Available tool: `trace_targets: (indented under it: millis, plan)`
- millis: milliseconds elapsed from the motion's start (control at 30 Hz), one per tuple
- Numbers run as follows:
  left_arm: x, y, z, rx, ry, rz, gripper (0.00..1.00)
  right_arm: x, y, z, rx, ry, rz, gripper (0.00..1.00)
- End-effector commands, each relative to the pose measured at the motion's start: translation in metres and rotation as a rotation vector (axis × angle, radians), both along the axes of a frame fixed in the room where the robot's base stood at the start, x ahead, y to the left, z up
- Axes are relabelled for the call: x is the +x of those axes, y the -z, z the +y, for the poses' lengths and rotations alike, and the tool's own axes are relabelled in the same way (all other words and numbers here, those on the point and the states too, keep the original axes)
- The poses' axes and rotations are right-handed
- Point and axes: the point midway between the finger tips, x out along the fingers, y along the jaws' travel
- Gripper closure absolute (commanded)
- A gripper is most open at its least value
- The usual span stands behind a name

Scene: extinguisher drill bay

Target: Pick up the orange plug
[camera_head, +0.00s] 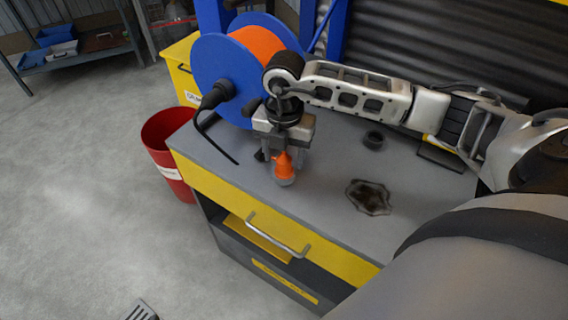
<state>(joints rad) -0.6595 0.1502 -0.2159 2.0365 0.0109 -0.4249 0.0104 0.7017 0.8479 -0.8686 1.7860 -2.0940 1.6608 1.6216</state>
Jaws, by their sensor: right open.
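The orange plug (284,167) is near the front edge of the grey bench top, below the blue cable reel. It has an orange upper part and a greyish lower end. My right gripper (284,150) points down over it with its jaws open, one finger on each side of the plug's upper part. The fingers hide some of the plug, and I cannot tell whether they touch it. My left gripper is not in view.
The blue reel (212,62) with an orange drum stands behind my gripper, with a black plug and cable (216,95) hanging from it. A red bin (165,150) stands left.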

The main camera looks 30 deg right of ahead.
Motion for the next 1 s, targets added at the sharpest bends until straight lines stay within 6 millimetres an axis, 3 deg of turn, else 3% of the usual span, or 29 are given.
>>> trace_targets:
  millis: [133,400,600,1000]
  plan:
    - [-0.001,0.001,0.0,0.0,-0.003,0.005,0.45,0.0,0.016,0.001,0.001,0.001,0.0,0.45]
    - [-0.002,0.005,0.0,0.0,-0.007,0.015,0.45,0.001,0.019,0.001,0.002,0.0,-0.002,0.45]
    - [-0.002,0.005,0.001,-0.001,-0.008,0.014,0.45,0.001,0.018,0.001,0.002,0.0,-0.002,0.98]
    - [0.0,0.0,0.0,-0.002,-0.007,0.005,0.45,0.002,0.012,0.0,0.002,0.001,-0.005,0.98]
